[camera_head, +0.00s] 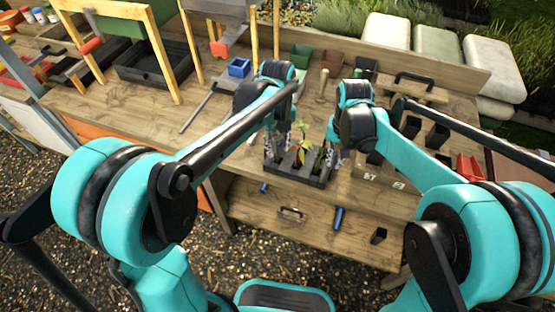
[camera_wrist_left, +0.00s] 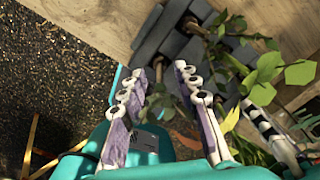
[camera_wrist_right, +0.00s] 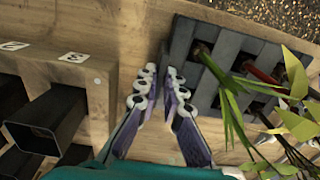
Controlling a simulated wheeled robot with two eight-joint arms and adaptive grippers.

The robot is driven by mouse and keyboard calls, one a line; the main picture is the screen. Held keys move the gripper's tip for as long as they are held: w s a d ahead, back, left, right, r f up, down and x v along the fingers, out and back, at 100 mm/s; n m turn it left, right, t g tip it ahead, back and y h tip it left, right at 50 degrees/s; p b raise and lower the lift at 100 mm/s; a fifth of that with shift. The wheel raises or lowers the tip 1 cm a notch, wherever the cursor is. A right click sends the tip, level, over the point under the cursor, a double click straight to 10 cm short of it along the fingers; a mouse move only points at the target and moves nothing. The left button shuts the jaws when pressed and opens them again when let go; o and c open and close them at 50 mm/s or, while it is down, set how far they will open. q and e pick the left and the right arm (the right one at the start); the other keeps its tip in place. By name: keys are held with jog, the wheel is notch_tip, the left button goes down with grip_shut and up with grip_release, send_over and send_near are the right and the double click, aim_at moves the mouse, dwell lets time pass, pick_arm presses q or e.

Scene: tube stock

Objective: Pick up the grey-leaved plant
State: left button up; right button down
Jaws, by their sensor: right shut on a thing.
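A dark grey cell tray (camera_head: 298,178) stands at the bench's front edge with several plants in it. One plant (camera_head: 303,140) is tall, with green and reddish leaves; a green one (camera_head: 318,160) is beside it. I cannot make out clearly grey leaves on any plant. The exact contact is partly hidden by the fingers.
Dark square pots (camera_wrist_right: 50,112) stand in a wooden holder (camera_wrist_right: 98,100) beside my right gripper. A blue box (camera_head: 239,67) and a wooden dibber (camera_head: 322,85) are behind the tray. A lower shelf (camera_head: 270,220) lies below the bench.

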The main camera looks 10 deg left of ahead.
aim_at(278, 158)
pick_arm(q)
jog(key=shift+s+f, duration=0.1)
jog(key=shift+f, duration=1.4)
grip_shut()
notch_tip(278, 158, up, 10)
jog(key=shift+r, duration=0.1)
pick_arm(e)
jog(key=c, duration=1.6)
grip_release()
jog(key=shift+r, duration=0.15)
